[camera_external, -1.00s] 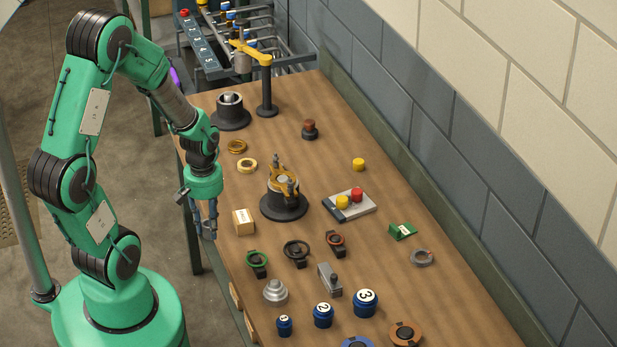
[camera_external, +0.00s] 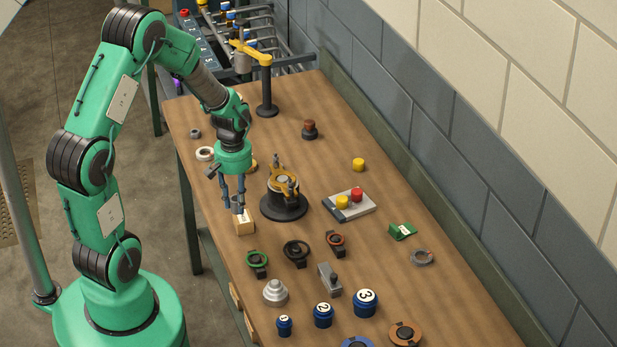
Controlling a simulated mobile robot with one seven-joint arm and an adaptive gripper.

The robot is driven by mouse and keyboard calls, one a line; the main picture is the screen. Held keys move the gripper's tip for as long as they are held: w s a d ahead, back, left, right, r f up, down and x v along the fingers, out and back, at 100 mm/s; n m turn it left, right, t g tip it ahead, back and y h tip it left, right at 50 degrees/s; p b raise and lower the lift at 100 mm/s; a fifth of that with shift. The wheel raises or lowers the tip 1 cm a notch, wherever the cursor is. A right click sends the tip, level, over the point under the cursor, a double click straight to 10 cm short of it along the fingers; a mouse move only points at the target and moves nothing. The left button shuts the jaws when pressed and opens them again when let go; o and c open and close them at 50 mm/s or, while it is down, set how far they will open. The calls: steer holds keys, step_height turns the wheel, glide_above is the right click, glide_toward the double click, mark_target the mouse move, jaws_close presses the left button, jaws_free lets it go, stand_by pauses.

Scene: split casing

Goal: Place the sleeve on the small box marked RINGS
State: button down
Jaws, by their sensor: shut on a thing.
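The small cardboard box (camera_external: 244,225) stands near the table's left edge; a white label shows on it, but its lettering is too small to read. My gripper (camera_external: 238,206) points down directly over the box. Its fingers are shut on a small grey piece, which looks like the sleeve (camera_external: 238,209). The piece is at the top of the box and overlaps it in the picture. I cannot tell whether it touches the box or hangs just above it. The gripper hides part of the box's upper face.
A black round fixture with a yellow clamp (camera_external: 283,205) stands close to the right of the box. A white ring (camera_external: 205,153) and a small grey nut (camera_external: 195,133) lie behind. The table's left edge is near.

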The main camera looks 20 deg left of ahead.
steer(key=shift+w, duration=0.85)
steer(key=shift+w+d+f, duration=0.1)
steer(key=shift+w, duration=0.15)
steer(key=shift+w+f+b, duration=0.15)
steer(key=shift+f+b, duration=0.15)
steer(key=shift+f, duration=1.45)
steer(key=shift+f, duration=0.2)
steer(key=c, duration=1.3)
jaws_free()
steer(key=shift+c, duration=0.2)
steer(key=shift+r, duration=0.15)
